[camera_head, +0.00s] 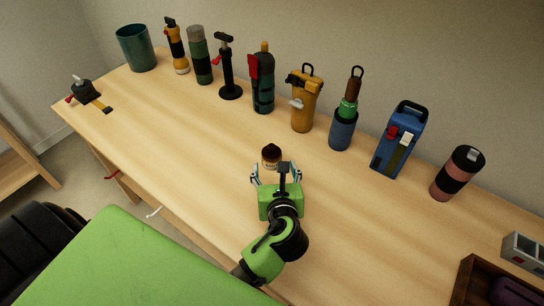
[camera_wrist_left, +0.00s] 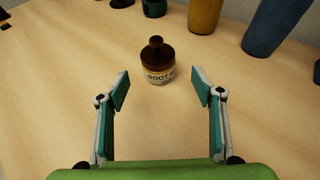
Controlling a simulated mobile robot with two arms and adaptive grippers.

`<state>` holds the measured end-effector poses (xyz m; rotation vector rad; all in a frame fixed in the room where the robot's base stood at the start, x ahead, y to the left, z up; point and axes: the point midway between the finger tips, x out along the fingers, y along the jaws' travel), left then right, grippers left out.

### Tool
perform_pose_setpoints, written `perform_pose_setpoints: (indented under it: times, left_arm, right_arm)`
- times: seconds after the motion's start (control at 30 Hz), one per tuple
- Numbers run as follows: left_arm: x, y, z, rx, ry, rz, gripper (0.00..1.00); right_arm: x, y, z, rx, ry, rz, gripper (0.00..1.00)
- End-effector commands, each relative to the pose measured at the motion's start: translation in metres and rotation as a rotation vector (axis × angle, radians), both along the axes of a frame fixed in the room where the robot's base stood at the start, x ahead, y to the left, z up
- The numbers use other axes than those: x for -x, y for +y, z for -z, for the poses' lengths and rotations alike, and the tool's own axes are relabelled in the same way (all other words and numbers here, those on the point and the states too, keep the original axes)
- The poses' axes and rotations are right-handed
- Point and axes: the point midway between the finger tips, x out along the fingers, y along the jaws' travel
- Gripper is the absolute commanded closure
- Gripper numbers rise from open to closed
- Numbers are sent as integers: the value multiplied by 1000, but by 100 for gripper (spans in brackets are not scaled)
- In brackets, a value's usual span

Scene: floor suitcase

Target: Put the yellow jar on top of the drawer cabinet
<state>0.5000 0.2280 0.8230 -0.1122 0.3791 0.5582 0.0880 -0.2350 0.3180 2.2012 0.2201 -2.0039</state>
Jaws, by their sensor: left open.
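A small jar (camera_head: 271,157) with a dark brown knobbed lid, a yellowish body and a pale label stands upright on the wooden table. The left wrist view shows it too (camera_wrist_left: 158,62), with "BOOT" readable on the label. My left gripper (camera_head: 276,172) is open and empty, low over the table. The jar is just beyond its fingertips (camera_wrist_left: 164,90), roughly centred between them, with no contact visible. A small grey box with drawer-like fronts (camera_head: 525,252) is at the right edge, partly cut off; I cannot tell surely whether it is the drawer cabinet. My right gripper is not in view.
Several bottles and tools line the back, including a yellow canister (camera_head: 304,103), a blue container (camera_head: 400,140) and a pink-black tumbler (camera_head: 457,173). A teal cup (camera_head: 136,48) stands far left. A dark wooden tray (camera_head: 465,280) is at lower right. Table left of the jar is clear.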

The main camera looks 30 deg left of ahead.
Motion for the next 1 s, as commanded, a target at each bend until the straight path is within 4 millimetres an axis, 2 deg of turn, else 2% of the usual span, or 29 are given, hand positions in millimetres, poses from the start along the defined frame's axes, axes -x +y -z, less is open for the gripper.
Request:
perform_pose_setpoints:
  times: [0.1, 0.33, 0.6, 0.9, 0.93, 1.0]
  left_arm:
    - [-14, 9, 7, -2, -1, 0, 39]
    - [-26, 18, 14, -1, 1, -1, 39]
    - [-54, 39, 30, -1, 0, 0, 39]
    - [-58, 42, 32, 0, 1, 1, 39]
    - [-58, 42, 32, 0, 1, 1, 45]
    - [-58, 42, 32, 0, 1, 1, 63]
  right_arm:
    - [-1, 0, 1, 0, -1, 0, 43]
    - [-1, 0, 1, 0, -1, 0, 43]
    - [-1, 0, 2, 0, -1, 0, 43]
    - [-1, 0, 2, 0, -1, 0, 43]
    - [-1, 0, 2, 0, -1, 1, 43]
    - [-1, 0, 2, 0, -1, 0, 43]
